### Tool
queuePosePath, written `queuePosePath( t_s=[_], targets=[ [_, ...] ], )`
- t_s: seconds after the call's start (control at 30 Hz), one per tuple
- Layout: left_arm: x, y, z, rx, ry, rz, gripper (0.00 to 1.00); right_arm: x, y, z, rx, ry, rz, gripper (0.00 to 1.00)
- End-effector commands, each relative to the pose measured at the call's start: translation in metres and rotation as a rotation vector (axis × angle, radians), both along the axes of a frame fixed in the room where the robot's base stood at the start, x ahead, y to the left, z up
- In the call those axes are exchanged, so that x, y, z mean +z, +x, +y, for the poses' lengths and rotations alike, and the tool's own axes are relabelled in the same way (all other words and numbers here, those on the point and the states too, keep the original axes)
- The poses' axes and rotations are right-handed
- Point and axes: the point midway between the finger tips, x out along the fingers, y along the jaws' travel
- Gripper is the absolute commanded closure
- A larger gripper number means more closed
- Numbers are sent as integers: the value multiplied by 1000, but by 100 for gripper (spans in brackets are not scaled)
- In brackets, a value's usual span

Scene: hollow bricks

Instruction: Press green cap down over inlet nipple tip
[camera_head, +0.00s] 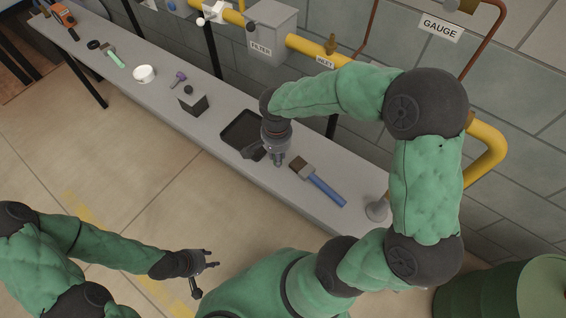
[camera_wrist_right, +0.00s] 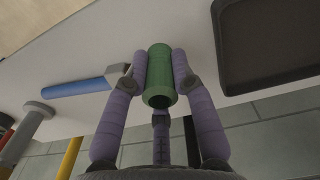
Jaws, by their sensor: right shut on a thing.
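The green cap (camera_wrist_right: 160,75) is a ribbed hollow cylinder in the right wrist view, with its open dark end towards the camera. My right gripper (camera_wrist_right: 160,68) is shut on it, one purple finger on each side. In the head view my right gripper (camera_head: 279,160) is over the grey bench, between the dark tray and the brush; I cannot make out the cap there. The brass inlet nipple (camera_head: 331,44) stands upright on the yellow pipe above the INLET label, well apart from the gripper. My left gripper (camera_head: 206,271) is open and empty over the floor.
A dark tray (camera_head: 241,131) and a blue-handled brush (camera_head: 326,191) lie on the bench (camera_head: 215,118). A grey filter box (camera_head: 272,33) and yellow pipe (camera_head: 305,47) run along the wall. My right arm bends close to the pipes. A green drum (camera_head: 470,297) stands lower right.

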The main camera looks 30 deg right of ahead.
Motion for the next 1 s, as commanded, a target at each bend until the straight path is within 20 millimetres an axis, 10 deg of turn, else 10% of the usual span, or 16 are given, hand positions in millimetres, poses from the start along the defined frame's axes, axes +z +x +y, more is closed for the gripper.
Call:
queuePosePath(
  t_s=[0.23,0.87,0.9,1.0],
  targets=[
    [-13,0,0,0,0,0,60,-34,9,-2,1,0,0,100],
    [-19,0,0,0,0,0,60,-44,11,-2,1,0,-1,100],
    [-19,0,0,0,0,0,60,-44,11,-2,1,1,-1,71],
    [-18,0,0,0,0,0,60,-44,10,-2,1,1,-1,51]
  ],
)
